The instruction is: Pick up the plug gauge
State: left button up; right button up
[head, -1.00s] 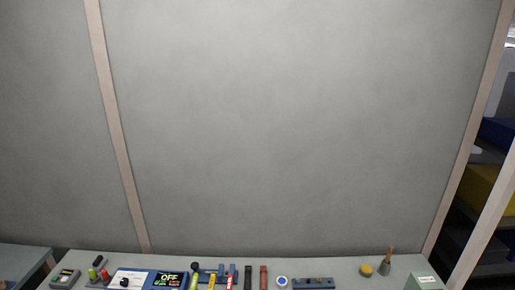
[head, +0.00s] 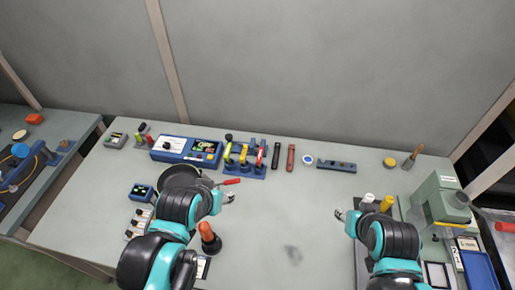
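I cannot tell for sure which item is the plug gauge. Slim upright handles in green, yellow and red stand in a blue rack (head: 250,170) at the back middle. A black bar (head: 277,156) and a red bar (head: 291,157) lie to its right. A blue block with small knobs (head: 336,166) lies further right. My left gripper (head: 231,198) is over the table in front of the rack, beside a red handle. My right gripper (head: 339,214) is left of a white and a yellow cylinder. Both fingertips are too small to read, and no held object shows.
A dark pan (head: 180,178) is partly behind my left arm. An orange-handled tool (head: 209,238) stands at the front. A blue display box (head: 186,150) is at the back left. A green-grey machine (head: 440,199) stands right. The table's middle is clear.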

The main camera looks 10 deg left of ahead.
aim_at(149, 138)
jog(key=k+j+u, duration=0.1)
jog(key=j+u, duration=0.15)
jog(key=j, duration=0.75)
jog(key=j+u, duration=0.25)
jog(key=j, duration=0.7)
jog(key=k, duration=0.05)
